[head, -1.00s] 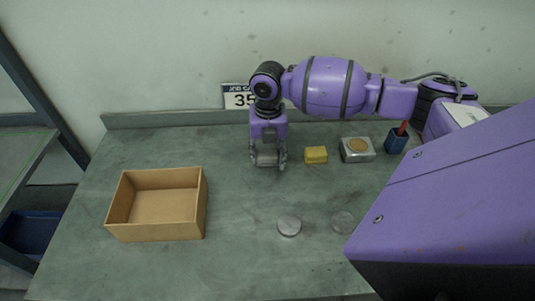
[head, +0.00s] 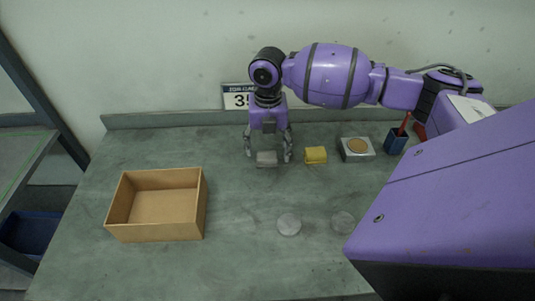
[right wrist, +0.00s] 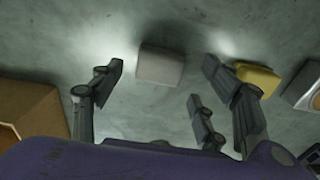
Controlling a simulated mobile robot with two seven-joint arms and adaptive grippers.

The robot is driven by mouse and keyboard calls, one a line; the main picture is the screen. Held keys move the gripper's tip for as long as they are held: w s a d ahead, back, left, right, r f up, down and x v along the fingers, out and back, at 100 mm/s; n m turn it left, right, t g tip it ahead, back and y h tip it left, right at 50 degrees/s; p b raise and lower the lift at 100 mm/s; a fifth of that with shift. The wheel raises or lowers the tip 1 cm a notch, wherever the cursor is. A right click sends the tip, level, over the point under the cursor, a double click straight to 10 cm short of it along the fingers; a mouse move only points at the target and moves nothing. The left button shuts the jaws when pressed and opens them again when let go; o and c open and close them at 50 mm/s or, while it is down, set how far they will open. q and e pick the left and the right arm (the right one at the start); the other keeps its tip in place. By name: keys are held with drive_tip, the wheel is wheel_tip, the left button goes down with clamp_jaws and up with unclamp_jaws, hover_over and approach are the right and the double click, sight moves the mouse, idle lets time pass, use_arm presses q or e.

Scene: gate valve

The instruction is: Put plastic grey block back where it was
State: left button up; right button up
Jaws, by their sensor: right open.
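The grey block (head: 266,158) lies on the table, left of the yellow block (head: 316,155). In the right wrist view the grey block (right wrist: 160,65) sits on the table in front of my spread fingers, apart from them. My right gripper (head: 268,154) is open and hangs over the grey block, with fingers on either side; in the right wrist view the gripper (right wrist: 160,85) holds nothing. My left gripper is not in view.
An open cardboard box (head: 157,233) stands at the left. A metal box with a round tan top (head: 357,148) and a blue cup with a red item (head: 396,141) stand at the back right. Two round discs, one grey (head: 289,224) and one paler (head: 343,222), lie at the front. The middle of the table is clear.

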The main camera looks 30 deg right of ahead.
sight(268, 155)
wheel_tip(268, 155, up, 9)
drive_tip(key=shift+f, duration=0.15)
idle(0.4)
